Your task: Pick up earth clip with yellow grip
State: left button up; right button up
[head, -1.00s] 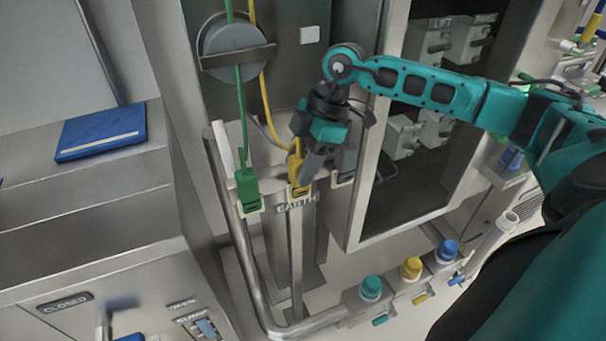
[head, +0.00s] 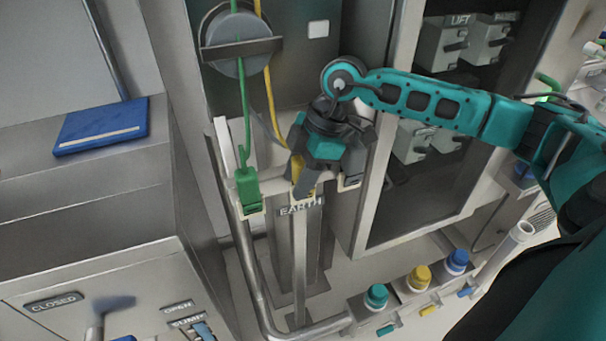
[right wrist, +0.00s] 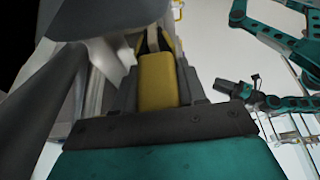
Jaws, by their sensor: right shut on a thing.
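The earth clip with the yellow grip (head: 297,167) sits at the rail above the "EARTH" label (head: 300,206), mostly hidden behind my right gripper in the head view. My right gripper (head: 304,185) comes down on it from above and is shut on it. In the right wrist view the yellow grip (right wrist: 158,82) lies between the fingers. A yellow cable (head: 269,105) runs up from the clip to the grey reel. A clip with a green grip (head: 247,190) hangs on the rail to the left. My left gripper is not in view.
A grey reel (head: 222,60) is on the panel above. A bent metal pipe (head: 243,265) frames the post. Teal, yellow and blue knobs (head: 419,277) stand lower right. An open cabinet (head: 408,205) is to the right, a blue book (head: 102,126) on the left ledge.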

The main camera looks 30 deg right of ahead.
grip_shut()
jog(key=shift+r, duration=0.15)
notch_tip(320, 180, up, 20)
jog(key=p, duration=0.3)
jog(key=shift+s, duration=0.1)
dwell(0.5)
